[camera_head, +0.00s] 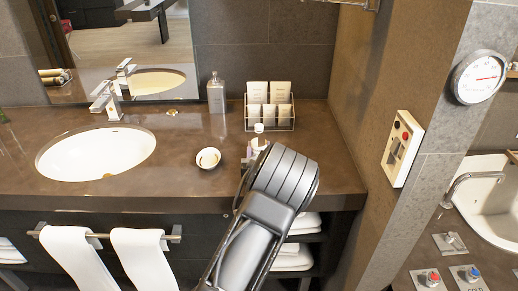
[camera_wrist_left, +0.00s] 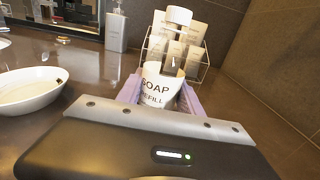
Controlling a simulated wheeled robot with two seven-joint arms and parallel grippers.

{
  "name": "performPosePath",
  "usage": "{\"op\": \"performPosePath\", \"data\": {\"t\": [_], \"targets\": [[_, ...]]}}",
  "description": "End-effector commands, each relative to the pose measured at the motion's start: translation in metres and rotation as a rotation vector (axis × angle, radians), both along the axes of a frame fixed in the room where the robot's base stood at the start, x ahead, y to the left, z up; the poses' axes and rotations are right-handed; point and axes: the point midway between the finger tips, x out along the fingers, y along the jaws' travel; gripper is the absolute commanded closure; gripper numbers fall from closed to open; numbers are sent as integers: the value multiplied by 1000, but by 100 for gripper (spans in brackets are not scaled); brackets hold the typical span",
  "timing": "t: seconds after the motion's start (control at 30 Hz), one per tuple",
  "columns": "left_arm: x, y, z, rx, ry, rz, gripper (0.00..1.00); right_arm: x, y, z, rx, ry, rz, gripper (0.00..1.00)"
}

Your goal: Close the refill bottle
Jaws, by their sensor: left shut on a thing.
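The white refill bottle (camera_wrist_left: 158,88), lettered "SOAP REFILL", stands on the brown counter in the left wrist view. In the head view only its upper part (camera_head: 258,144) shows above my arm. My left gripper (camera_head: 250,154) is shut on the bottle, with a pale lilac finger on each side in the wrist view (camera_wrist_left: 160,98). The bottle's lower part is hidden by the gripper. A small white round piece (camera_head: 258,128), perhaps a cap, shows just behind the bottle; a white rounded top also shows in the wrist view (camera_wrist_left: 179,15). My right gripper is out of view.
A wire rack (camera_head: 270,124) of cream tubes stands behind the bottle. A small white dish (camera_head: 208,158) and the sink (camera_head: 95,152) lie to the left. A grey dispenser (camera_head: 216,94) stands by the mirror. The wall is close on the right.

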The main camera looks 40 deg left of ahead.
Motion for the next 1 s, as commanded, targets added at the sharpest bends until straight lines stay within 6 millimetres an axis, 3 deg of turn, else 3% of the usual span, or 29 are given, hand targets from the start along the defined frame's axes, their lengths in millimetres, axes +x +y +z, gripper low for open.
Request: {"op": "performPosePath", "data": {"t": [0.07, 0.1, 0.33, 0.73, 1.0], "targets": [[0, 0, -3, 0, 0, 0, 100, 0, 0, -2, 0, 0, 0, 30], [0, 0, -3, 0, 0, 0, 56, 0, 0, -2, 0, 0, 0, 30], [0, 0, -2, 0, 0, 0, 37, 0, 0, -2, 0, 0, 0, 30], [-1, -1, 1, -1, 1, 0, 35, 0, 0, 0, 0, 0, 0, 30], [-30, -24, 0, -3, 0, -1, 35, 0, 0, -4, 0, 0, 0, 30]]}}
